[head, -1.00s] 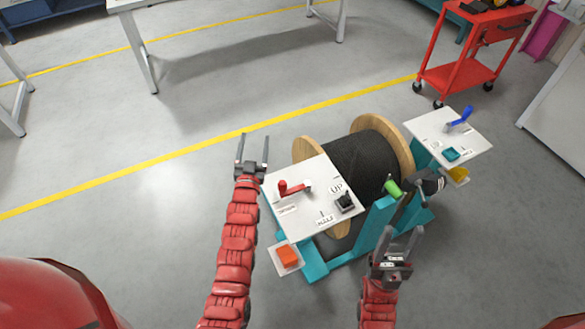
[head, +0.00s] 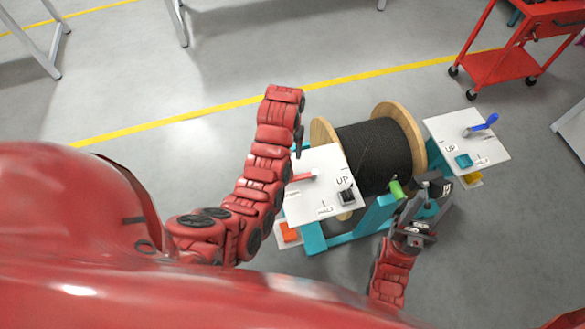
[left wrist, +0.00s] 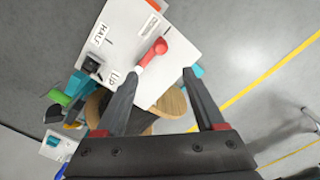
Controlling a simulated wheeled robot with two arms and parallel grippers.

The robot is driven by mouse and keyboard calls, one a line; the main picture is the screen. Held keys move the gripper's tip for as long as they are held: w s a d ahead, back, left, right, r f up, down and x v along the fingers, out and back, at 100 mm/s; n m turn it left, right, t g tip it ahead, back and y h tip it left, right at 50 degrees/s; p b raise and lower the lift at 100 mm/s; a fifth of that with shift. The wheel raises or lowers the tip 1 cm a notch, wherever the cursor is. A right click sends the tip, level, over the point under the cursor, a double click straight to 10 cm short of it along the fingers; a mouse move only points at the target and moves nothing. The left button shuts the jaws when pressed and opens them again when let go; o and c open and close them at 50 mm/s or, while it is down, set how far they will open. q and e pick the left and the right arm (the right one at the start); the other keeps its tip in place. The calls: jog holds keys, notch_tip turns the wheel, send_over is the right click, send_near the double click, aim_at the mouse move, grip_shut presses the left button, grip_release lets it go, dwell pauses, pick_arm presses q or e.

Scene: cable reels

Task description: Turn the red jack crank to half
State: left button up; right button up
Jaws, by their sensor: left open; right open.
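The red jack crank (head: 303,177) lies on a white panel (head: 322,160) on the near side of the cable reel, partly hidden by my left arm in the head view. In the left wrist view the crank (left wrist: 155,51) shows a round red end, and its pale tip points toward the UP label (left wrist: 114,78). The HALF label (left wrist: 98,35) is on the same panel. My left gripper (left wrist: 160,82) is open and empty, its fingers over the panel edge, with the crank beyond and between them. My right gripper (head: 426,196) is open beside the green handle (head: 397,189).
The black cable reel (head: 375,155) sits in a teal stand (head: 350,232). A black knob (head: 346,196) is on the same panel. A second white panel (head: 450,130) with a blue crank (head: 482,126) stands right. A red cart (head: 500,68) is behind; open floor lies left.

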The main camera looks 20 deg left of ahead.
pick_arm(q)
notch_tip(320, 180, down, 9)
jog(key=b, duration=0.7)
jog(key=shift+r+b, duration=0.1)
jog(key=shift+b, duration=0.25)
notch_tip(320, 180, down, 7)
jog(key=p, duration=0.2)
jog(key=shift+r+p, duration=0.2)
jog(key=shift+p, duration=0.1)
jog(key=shift+f, duration=0.8)
grip_shut()
